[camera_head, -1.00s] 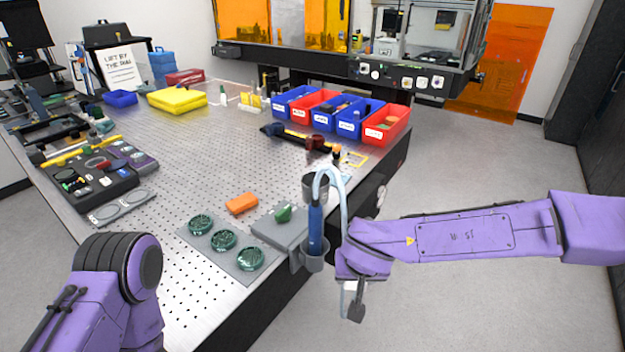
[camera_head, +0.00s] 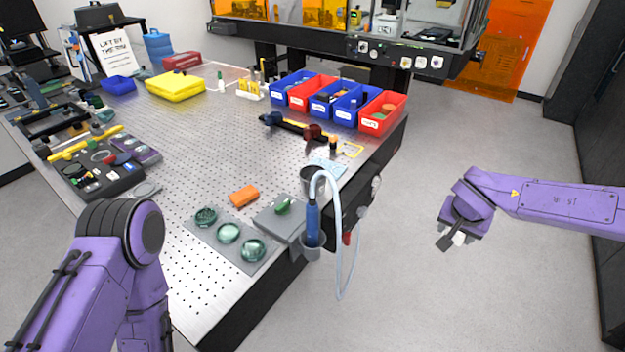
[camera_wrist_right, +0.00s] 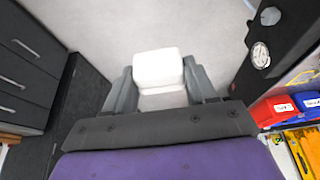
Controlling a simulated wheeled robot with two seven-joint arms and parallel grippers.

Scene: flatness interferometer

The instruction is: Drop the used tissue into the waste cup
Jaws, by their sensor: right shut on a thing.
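The used tissue, a white block-like piece (camera_wrist_right: 158,68), sits between the fingers of my right gripper (camera_wrist_right: 160,88) in the right wrist view. In the head view my right gripper (camera_head: 455,240) hangs over open floor, well right of the table, with a bit of the white tissue (camera_head: 460,239) showing. The fingers are shut on it.
A grey block (camera_head: 275,222), an orange block (camera_head: 244,195) and round glass discs (camera_head: 228,233) lie nearby. Floor between gripper and table is clear.

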